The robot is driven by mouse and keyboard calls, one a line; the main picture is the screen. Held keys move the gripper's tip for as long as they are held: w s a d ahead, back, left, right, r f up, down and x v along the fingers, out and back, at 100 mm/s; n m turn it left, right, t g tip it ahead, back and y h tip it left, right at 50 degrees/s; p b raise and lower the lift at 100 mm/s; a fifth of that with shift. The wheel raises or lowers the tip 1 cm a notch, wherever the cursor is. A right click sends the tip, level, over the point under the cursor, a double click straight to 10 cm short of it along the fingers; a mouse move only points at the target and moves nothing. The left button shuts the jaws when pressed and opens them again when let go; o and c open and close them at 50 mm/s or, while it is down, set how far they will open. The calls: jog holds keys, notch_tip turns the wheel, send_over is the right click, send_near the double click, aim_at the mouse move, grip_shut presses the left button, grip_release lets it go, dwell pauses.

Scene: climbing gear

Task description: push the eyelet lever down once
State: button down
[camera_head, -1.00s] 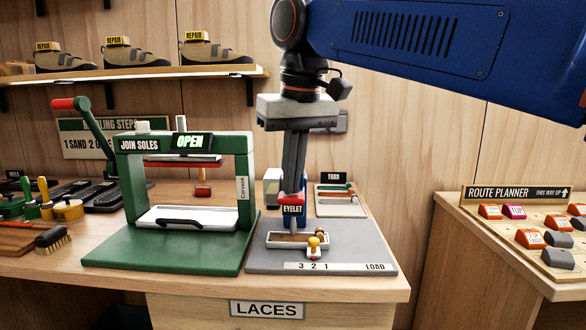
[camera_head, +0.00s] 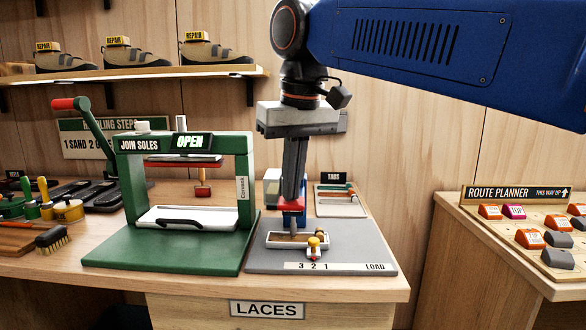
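The eyelet press stands on a grey base plate (camera_head: 345,248) on the bench, with a red lever head (camera_head: 284,207) on a blue body (camera_head: 301,219). My gripper (camera_head: 293,228) points straight down in front of the press. Its fingers look close together, with nothing seen between them. They cover most of the red head and its EYELET label. I cannot tell whether the fingertips touch the lever. A small white tray with a yellow knob (camera_head: 314,243) sits just in front, by the 3 2 1 and LOAD markings.
A green sole press (camera_head: 247,195) reading OPEN stands close on the left. A tray of tabs (camera_head: 350,208) lies behind on the right. A route planner board (camera_head: 530,220) is on a separate bench at right. A LACES drawer (camera_head: 267,310) is below.

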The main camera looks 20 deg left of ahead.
notch_tip(320, 180, up, 12)
dwell(1.3)
jog(key=shift+f, duration=0.1)
jog(key=w+d+f+m+t, duration=0.1)
jog(key=d+f, duration=0.4)
jog(key=d, duration=0.4)
jog(key=w+d+f+m, duration=0.1)
jog(key=d+f+m, duration=0.1)
jog(key=d+f, duration=0.45)
jog(key=d+f+m+t, duration=0.1)
jog(key=d+f, duration=0.2)
jog(key=d, duration=0.8)
jog(key=s+d+f+m, duration=0.1)
jog(key=s+d+f, duration=0.3)
jog(key=f, duration=0.5)
jog(key=s+d+f+m+h, duration=0.1)
jog(key=s+d+f+m, duration=0.1)
jog(key=s+d+f, duration=0.3)
jog(key=s+d+f+m+t, duration=0.1)
jog(key=s+d+f, duration=0.4)
jog(key=d+f, duration=0.4)
notch_tip(320, 180, down, 6)
jog(key=shift+r+m+h, duration=0.2)
jog(key=shift+m+h, duration=0.1)
jog(key=shift+m, duration=0.1)
